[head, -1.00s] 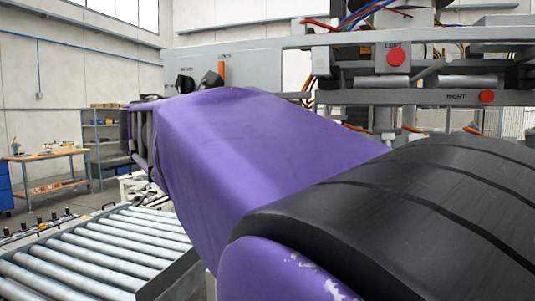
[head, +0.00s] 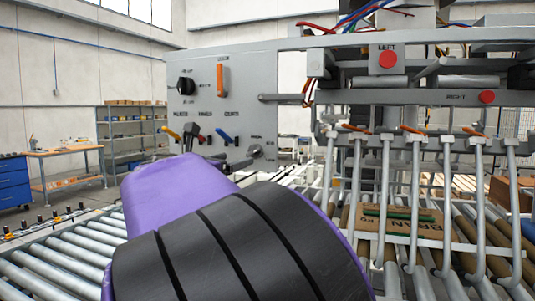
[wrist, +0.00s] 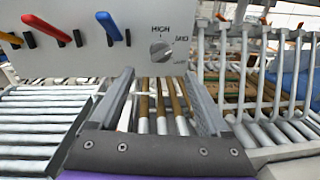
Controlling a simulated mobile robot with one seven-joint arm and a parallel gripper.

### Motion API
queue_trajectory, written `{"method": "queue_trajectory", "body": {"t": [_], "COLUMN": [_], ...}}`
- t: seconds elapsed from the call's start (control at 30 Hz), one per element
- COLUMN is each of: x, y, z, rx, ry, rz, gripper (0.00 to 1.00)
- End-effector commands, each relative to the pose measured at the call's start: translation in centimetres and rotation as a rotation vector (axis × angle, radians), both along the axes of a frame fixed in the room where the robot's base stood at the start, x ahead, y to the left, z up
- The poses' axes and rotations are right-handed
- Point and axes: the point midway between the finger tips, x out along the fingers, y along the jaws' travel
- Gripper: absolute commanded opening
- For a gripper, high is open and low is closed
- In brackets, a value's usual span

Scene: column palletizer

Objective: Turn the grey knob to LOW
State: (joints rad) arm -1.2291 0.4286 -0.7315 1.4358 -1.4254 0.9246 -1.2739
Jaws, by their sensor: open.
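The grey knob (wrist: 160,50) is a round dial on the light grey control panel (head: 240,95). In the wrist view it shows just beyond and between my fingertips, with HIGH printed above it and more labels to its right, too tilted and small to read surely. Its exact pointer direction is hard to tell. The knob also shows in the head view (head: 255,151), low on the panel's right. My gripper (wrist: 159,74) is open and empty, its two grey fingers apart and short of the knob. In the head view my purple arm hides most of the gripper.
An orange lever (wrist: 10,38), a red lever (wrist: 46,28) and a blue lever (wrist: 109,26) stick out left of the knob. A black knob (head: 186,86) and an orange handle (head: 220,79) sit higher. Grey bars (head: 478,200) stand at right; a roller conveyor (head: 60,262) lies at left.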

Motion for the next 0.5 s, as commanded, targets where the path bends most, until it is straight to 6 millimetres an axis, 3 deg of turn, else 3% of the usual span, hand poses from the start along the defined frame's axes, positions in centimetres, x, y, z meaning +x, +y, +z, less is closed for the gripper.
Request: {"method": "queue_trajectory", "body": {"t": [0.2,0.5], "x": [4.4,7.8], "y": [-2.1,-3.6], "z": [0.2,0.1], "rx": [-0.003,0.000], "ry": [-0.002,-0.001], "rz": [-0.005,-0.002], "gripper": [0.80,0.80]}}
